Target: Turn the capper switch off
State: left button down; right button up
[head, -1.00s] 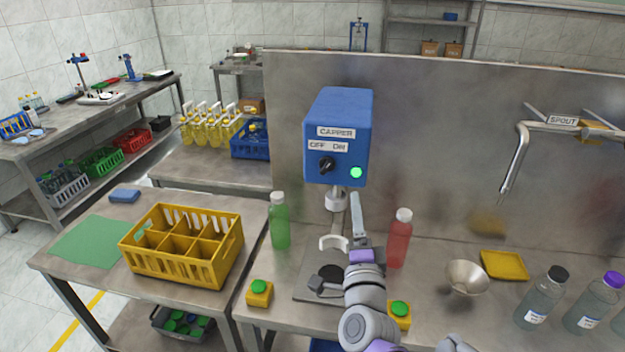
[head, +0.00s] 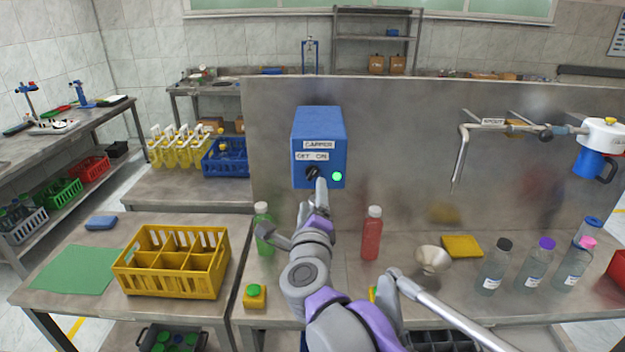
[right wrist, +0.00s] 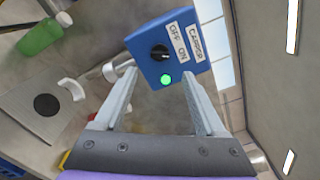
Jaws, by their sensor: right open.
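The blue capper box (head: 320,135) stands against the metal panel, with OFF and ON labels above a black switch knob (head: 311,173). The knob appears to lean toward ON. The round lamp (head: 337,176) right of the knob glows green; it also shows in the right wrist view (right wrist: 165,80). My right gripper (head: 320,184) is in front of the box, just below the knob. In the right wrist view its two fingers (right wrist: 160,76) are apart and empty, with the knob (right wrist: 159,52) ahead between them; I see no contact. My left gripper is out of view.
A green bottle (head: 264,228) and a red bottle (head: 372,235) stand on the table on either side of my right arm. A yellow crate (head: 172,282) is at left. A funnel (head: 432,259), yellow tray (head: 461,246) and several clear bottles are at right, under the spout (head: 461,160).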

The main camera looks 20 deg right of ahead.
aim_at(313, 176)
jog(key=x, duration=0.7)
jog(key=shift+w+p, duration=0.4)
jog(key=shift+c, duration=0.3)
grip_shut()
